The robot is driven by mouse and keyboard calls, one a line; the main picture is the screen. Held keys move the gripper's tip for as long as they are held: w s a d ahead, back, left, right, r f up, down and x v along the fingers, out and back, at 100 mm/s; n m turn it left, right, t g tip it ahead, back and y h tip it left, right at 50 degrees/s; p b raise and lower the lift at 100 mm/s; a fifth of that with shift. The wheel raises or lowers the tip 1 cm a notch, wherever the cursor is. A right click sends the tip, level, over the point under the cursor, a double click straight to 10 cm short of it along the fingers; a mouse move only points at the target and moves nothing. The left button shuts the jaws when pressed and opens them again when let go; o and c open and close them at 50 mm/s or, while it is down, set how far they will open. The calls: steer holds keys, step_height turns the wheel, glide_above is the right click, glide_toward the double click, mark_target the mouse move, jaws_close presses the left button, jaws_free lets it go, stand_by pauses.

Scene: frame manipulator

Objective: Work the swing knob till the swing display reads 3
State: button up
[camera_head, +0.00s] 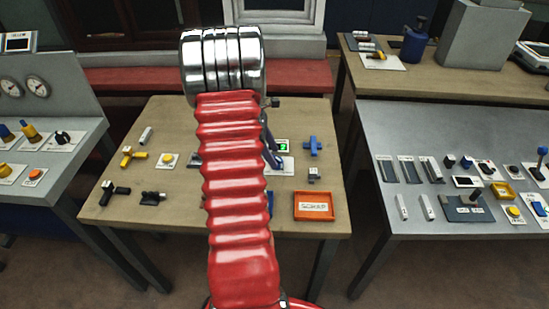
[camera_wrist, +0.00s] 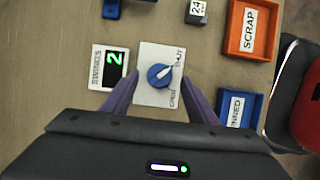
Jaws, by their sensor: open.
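The swing knob (camera_wrist: 157,78) is a round blue knob with a white pointer line, on a white plate (camera_wrist: 150,55) lettered OPEN and SHUT. The pointer slants toward the upper right, on the SHUT side. Left of it, the swing display (camera_wrist: 115,58), lettered SWINGS, reads a green 2. The display also shows small and green in the head view (camera_head: 283,147), right of my red arm. My gripper (camera_wrist: 160,78) is open, its purple fingers on either side of the knob in the picture. Whether they touch it, I cannot tell. My arm hides the knob in the head view.
An orange SCRAP tray (camera_wrist: 230,47) and a blue tray (camera_wrist: 257,103) lie right of the plate. A small block (camera_wrist: 197,8) with a number label is above it. In the head view, yellow and black parts lie on the wooden table (camera_head: 185,225), left of my arm.

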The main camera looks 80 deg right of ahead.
steer(key=shift+x, duration=1.25)
steer(key=shift+c, duration=0.3)
